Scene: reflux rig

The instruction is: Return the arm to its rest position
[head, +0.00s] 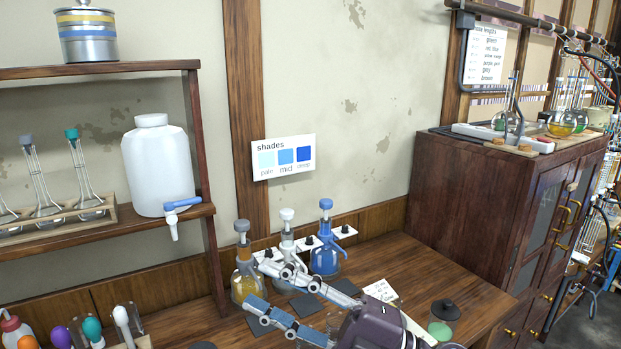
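My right gripper (258,286) comes in from the bottom of the head view, low over the wooden bench. Its two blue-and-grey jointed fingers are spread apart and point left. I see nothing held between them. The fingertips overlap the lower part of a bottle of yellow liquid (243,262) in the picture; whether they touch it I cannot tell. The dark body of the gripper hides part of the bench. My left gripper is not in view.
A white-topped bottle (288,243) and a blue bottle (325,246) stand behind the fingers. A dark-lidded jar (443,318) stands right of the gripper. A shelf (110,228) with a white jug (157,165) is at left. The bench's (415,262) right rear is clear.

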